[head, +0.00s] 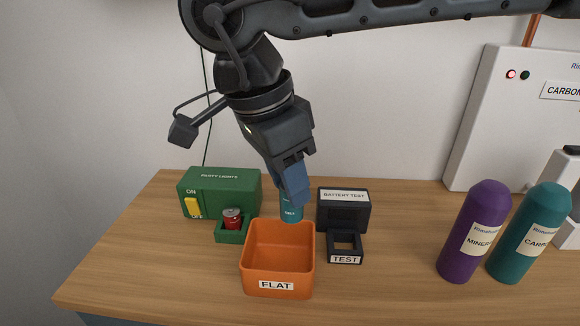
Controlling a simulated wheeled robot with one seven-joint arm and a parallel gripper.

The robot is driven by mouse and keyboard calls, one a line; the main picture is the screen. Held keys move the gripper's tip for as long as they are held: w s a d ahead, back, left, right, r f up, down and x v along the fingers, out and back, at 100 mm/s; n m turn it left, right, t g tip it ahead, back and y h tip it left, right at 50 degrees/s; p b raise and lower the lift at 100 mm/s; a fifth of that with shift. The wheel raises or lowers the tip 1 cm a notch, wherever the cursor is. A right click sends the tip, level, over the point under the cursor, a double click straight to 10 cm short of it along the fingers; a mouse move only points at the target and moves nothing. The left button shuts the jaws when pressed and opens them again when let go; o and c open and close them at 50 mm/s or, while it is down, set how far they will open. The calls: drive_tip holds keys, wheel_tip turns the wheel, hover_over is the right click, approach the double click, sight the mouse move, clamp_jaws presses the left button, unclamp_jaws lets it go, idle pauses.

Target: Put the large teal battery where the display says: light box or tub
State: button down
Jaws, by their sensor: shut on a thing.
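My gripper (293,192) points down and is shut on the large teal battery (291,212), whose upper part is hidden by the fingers. The battery is upright, behind the orange tub and left of the tester. I cannot tell whether it touches the table. The orange tub (277,284), labelled FLAT, looks empty. The green light box (222,181), labelled PARTY LIGHTS, has a yellow ON/OFF switch (193,208). A red battery (232,219) stands in its front holder (232,236). The dark tester (325,209), labelled BATTERY TEST, shows no reading that I can make out.
The tester's square TEST holder (345,258) looks empty. A purple bottle (473,232) and a teal bottle (529,233) stand at the right on the wooden counter (390,230). A white panel (490,120) with a lit red lamp is behind them. The counter between tester and bottles is clear.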

drive_tip(key=shift+f, duration=0.85)
drive_tip(key=c, duration=0.7)
unclamp_jaws()
drive_tip(key=shift+b+v, duration=0.55)
drive_tip(key=shift+v, duration=3.4)
